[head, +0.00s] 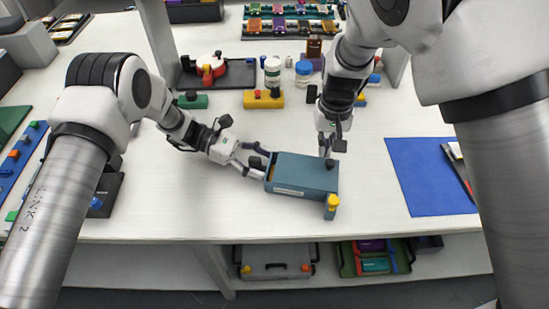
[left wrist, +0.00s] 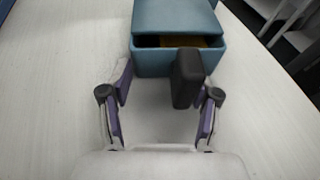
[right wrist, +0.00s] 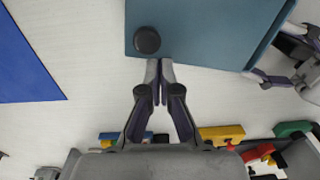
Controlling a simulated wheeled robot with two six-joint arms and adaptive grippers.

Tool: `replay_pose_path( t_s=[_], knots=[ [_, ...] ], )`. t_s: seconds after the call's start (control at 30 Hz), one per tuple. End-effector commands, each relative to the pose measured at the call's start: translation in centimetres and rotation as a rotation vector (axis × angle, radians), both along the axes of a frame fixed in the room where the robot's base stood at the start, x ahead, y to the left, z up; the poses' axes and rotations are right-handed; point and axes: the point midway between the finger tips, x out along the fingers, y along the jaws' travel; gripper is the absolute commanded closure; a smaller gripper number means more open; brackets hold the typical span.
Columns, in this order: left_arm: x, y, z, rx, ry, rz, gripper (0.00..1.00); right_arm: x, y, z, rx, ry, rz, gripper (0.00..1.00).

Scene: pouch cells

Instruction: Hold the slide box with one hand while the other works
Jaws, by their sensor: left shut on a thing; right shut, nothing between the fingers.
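The teal slide box (head: 303,172) lies on the white table near its front edge. In the left wrist view the box (left wrist: 176,15) shows a narrow opening with something yellow inside, and a dark handle (left wrist: 187,77) stands out between the fingers. My right gripper (head: 326,153) is shut and empty, pointing down at the box's far edge. In the right wrist view its closed tips (right wrist: 159,75) are at the box edge, beside a dark round knob (right wrist: 147,40); contact is unclear.
A yellow knob (head: 333,201) sits at the box's front right corner. A blue mat (head: 428,178) lies to the right. Yellow (head: 263,99) and green (head: 193,101) blocks, jars and a dark tray (head: 240,75) stand behind. The table left of the box's front is clear.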

Motion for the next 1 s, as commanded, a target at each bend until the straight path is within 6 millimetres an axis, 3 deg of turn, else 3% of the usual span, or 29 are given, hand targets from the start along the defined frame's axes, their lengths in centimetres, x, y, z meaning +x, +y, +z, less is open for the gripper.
replay_pose_path(
  t_s=[0.2,0.63,1.0],
  knots=[
    [0.0,0.0,0.0,0.0,0.0,0.0,0.58,-0.2,1.3,-0.3,-0.025,-0.001,0.023,1.0],
    [0.0,0.0,0.0,0.0,0.0,0.0,0.58,-0.2,1.4,0.0,-0.025,-0.004,0.023,1.0],
    [0.0,0.0,0.0,0.0,0.0,0.0,0.59,-0.2,0.6,3.3,-0.025,-0.006,0.023,1.0]
  ],
)
